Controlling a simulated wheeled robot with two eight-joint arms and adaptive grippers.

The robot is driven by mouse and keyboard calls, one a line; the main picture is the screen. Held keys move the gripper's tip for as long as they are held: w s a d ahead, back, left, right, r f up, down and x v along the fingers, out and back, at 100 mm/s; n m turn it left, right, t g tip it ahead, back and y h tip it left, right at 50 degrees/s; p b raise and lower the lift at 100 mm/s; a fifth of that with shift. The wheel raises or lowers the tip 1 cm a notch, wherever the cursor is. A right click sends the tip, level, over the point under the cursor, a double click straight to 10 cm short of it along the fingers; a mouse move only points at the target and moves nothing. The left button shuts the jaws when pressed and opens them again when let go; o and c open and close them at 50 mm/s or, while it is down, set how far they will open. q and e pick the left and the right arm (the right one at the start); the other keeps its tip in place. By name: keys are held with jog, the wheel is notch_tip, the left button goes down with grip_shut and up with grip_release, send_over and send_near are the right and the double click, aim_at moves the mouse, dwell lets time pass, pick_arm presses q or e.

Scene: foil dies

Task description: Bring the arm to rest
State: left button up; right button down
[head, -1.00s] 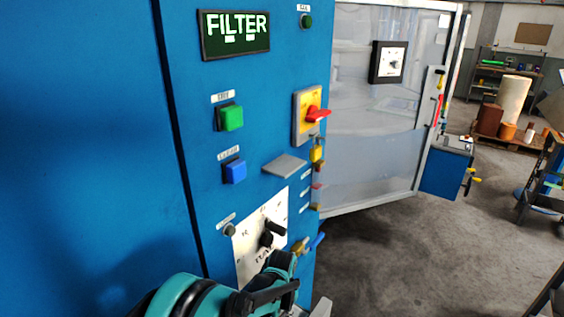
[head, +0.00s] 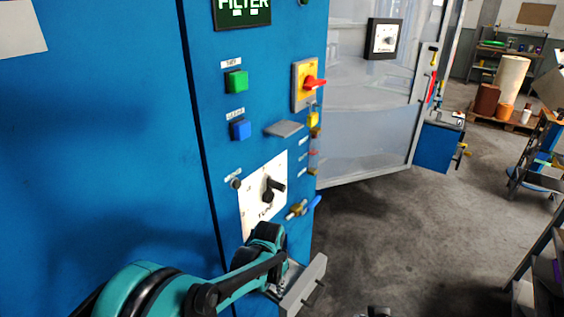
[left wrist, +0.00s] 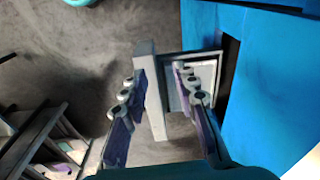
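My left arm comes in low from the left in the head view. Its gripper (head: 290,285) is beside a light grey drawer front (head: 306,285) low on the blue cabinet (head: 110,130). In the left wrist view the gripper (left wrist: 158,75) has its two purple-padded fingers apart. The upright grey drawer front (left wrist: 147,95) stands between them, nearer the left finger, with a gap to the right finger. Contact with the left finger cannot be told. A small dark part at the bottom edge of the head view may be my right gripper (head: 378,312); its fingers are hidden.
The cabinet front carries a green button (head: 237,81), a blue button (head: 241,130), a red switch (head: 314,83) and a black rotary handle (head: 270,190). A clear door (head: 360,120) stands right of it. Open grey floor (head: 420,220) lies beyond; a dark rack (head: 545,265) stands right.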

pick_arm(q)
jog(key=s+a+r+n+t, duration=0.3)
jog(key=s+a+r, duration=0.55)
jog(key=r, duration=0.35)
jog(key=s+a+r+n+t, duration=0.1)
jog(key=s+a+n+t, duration=0.2)
jog(key=s+a, duration=0.3)
jog(key=s, duration=0.3)
jog(key=shift+s+a+r, duration=0.25)
jog(key=shift+a+r, duration=0.05)
jog(key=shift+r, duration=0.1)
